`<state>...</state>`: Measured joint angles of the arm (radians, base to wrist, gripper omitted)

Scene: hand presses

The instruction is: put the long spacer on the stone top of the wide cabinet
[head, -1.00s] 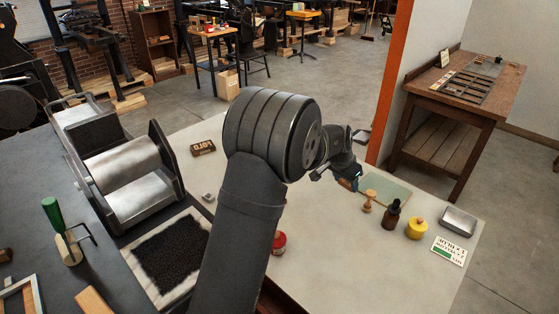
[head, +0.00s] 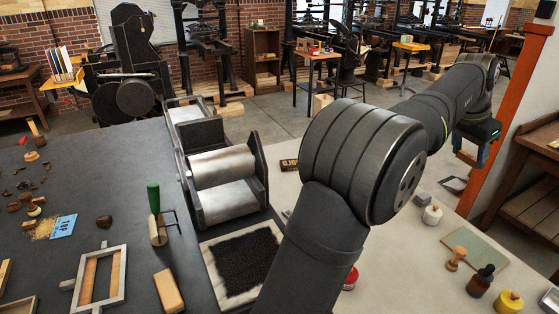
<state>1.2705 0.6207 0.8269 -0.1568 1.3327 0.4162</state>
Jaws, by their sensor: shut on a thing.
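My gripper (head: 477,143) is at the upper right of the head view, raised beyond the far edge of the pale stone top (head: 400,262). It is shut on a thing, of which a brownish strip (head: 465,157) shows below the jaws. This may be the long spacer, but too little shows to be sure. My arm crosses the stone top and hides part of it. The cabinet body under the top is mostly hidden.
On the stone top stand a white jar (head: 432,214), a wooden-handled stamp (head: 456,258), a dark bottle (head: 481,281), a yellow pot (head: 508,302) and a red tin (head: 350,278). A roller press (head: 220,170) stands left. An orange post (head: 508,115) rises near my gripper.

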